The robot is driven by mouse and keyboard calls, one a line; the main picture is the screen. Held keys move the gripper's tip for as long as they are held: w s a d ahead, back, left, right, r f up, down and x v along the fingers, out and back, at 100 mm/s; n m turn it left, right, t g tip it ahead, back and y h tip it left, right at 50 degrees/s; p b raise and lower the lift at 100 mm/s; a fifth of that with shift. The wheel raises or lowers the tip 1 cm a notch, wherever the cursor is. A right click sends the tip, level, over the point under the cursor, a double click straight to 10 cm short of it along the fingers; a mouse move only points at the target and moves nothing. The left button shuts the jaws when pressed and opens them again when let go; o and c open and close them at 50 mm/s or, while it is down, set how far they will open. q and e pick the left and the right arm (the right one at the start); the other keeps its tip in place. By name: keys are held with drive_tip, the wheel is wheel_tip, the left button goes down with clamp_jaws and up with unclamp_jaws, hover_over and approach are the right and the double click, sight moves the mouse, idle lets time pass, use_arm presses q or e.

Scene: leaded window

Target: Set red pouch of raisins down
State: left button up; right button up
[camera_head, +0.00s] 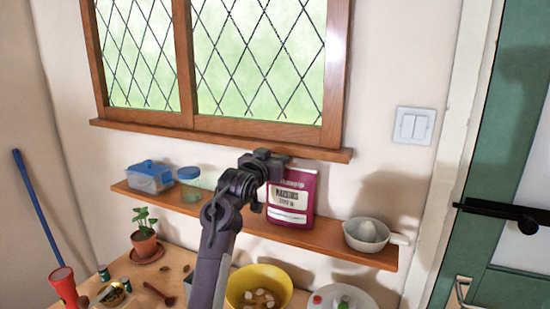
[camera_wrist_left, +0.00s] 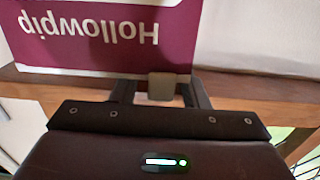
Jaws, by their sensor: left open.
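The red pouch of raisins (camera_head: 297,196) stands upright on the wooden shelf (camera_head: 330,236), with its label facing the room. In the left wrist view the pouch (camera_wrist_left: 100,50) appears upside down, with its white "Hollowpip" lettering across the top band. My left gripper (camera_head: 268,163) is at the pouch's upper left corner, just under the window sill, and is open. In the left wrist view its fingers (camera_wrist_left: 161,88) show at the pouch's edge; whether they touch it I cannot tell. My right gripper is not in view.
A blue-lidded box (camera_head: 150,178) and a glass jar (camera_head: 192,184) stand on the shelf's left part. A white juicer (camera_head: 367,235) stands at its right end. The window sill (camera_head: 230,140) juts out above. A yellow bowl (camera_head: 258,285) and a potted plant (camera_head: 144,240) are below.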

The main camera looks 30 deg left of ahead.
use_arm(q)
drive_tip(key=shift+s, duration=0.1)
drive_tip(key=s+b, duration=0.4)
drive_tip(key=s, duration=0.7)
drive_tip(key=shift+s+d, duration=0.35)
drive_tip(key=shift+s, duration=0.05)
